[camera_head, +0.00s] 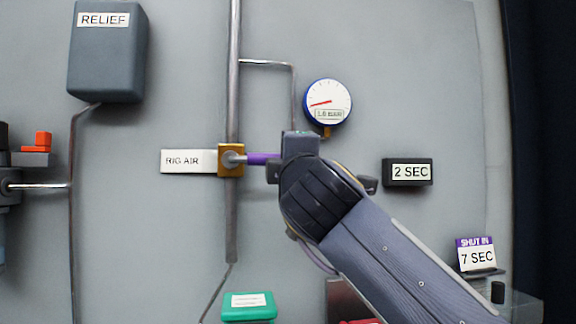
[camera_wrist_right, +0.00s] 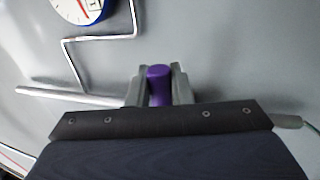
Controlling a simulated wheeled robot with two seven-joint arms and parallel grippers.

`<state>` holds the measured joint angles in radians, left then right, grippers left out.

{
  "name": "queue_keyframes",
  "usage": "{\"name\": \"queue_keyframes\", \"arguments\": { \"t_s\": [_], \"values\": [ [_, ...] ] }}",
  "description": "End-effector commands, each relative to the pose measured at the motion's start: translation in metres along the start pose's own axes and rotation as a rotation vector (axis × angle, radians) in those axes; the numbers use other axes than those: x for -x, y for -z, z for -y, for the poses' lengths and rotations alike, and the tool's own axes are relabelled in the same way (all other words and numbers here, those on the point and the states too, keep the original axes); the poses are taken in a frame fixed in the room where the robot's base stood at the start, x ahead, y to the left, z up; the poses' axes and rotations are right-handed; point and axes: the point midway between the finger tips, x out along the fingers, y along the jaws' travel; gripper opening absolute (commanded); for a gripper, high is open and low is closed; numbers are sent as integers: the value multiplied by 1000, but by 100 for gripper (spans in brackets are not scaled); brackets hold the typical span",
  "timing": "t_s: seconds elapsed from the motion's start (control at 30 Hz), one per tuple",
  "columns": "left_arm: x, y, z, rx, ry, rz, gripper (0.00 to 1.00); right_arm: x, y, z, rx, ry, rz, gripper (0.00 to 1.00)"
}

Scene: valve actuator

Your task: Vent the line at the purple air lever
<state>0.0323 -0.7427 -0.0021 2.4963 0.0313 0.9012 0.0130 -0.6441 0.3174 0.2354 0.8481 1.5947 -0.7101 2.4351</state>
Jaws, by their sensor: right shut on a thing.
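The purple air lever (camera_head: 262,159) sticks out to the right from a brass valve body (camera_head: 231,160) on the vertical pipe, beside the RIG AIR label (camera_head: 184,161). It lies about level, crosswise to the pipe. My right gripper (camera_head: 284,162) is at its outer end, and the gripper and arm hide that end in the head view. In the right wrist view the purple grip (camera_wrist_right: 159,84) sits between the two fingers of my right gripper (camera_wrist_right: 159,88), which is shut on it. My left gripper is not in view.
A round gauge (camera_head: 327,102) with its needle low on the left is above my right gripper. A 2 SEC box (camera_head: 407,172) is to the right, a SHUT IN 7 SEC sign (camera_head: 477,255) lower right. A RELIEF box (camera_head: 106,60) hangs upper left, a green box (camera_head: 249,307) below.

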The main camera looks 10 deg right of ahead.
Motion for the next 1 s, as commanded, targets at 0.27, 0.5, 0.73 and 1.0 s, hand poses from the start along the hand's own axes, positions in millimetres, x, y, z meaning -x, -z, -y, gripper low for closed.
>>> {"name": "queue_keyframes", "arguments": {
  "t_s": [0.27,0.5,0.73,1.0],
  "values": [
    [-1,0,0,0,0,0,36,0,1,4,-10,10,1,0],
    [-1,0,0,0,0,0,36,0,1,4,-8,9,1,39],
    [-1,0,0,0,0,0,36,0,1,2,-7,6,1,40],
    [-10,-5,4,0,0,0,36,27,1,4,-8,3,-2,40]
  ]
}}
